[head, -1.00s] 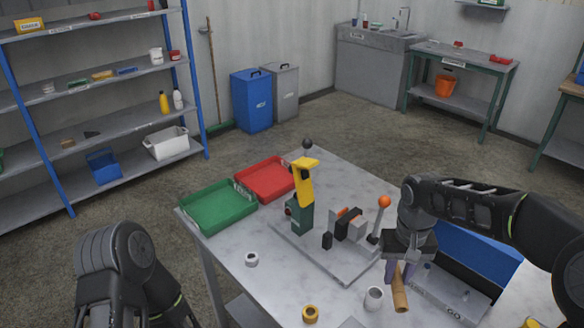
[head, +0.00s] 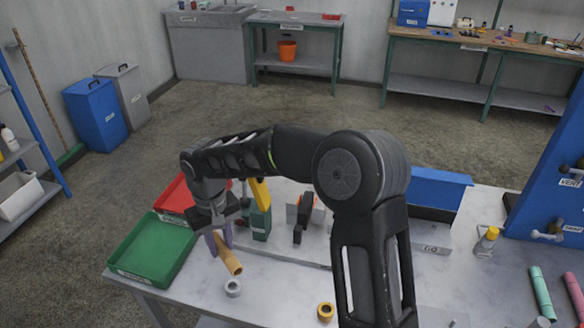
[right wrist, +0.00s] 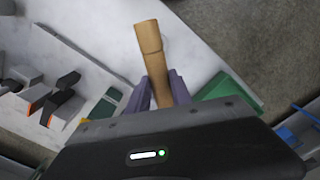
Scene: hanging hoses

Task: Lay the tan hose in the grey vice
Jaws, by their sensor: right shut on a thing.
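My right gripper (head: 219,243) is shut on the tan hose (head: 231,263), a short tube, above the left part of the table. In the right wrist view the tan hose (right wrist: 150,48) sticks out beyond the two purple-grey fingers (right wrist: 160,90). The grey vice (head: 292,214), with orange and black parts, stands on the plate to the right of the gripper, apart from the hose. Its grey and orange blocks (right wrist: 48,106) show at the left in the wrist view. My forearm passes close above it in the head view. My left gripper is out of view.
A green tray (head: 127,262) and a red tray (head: 171,192) lie left of the gripper. A yellow and green clamp (head: 260,222) stands between gripper and vice. A white ring (head: 233,288) and a yellow ring (head: 325,311) lie near the front. My right arm hides the table's middle.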

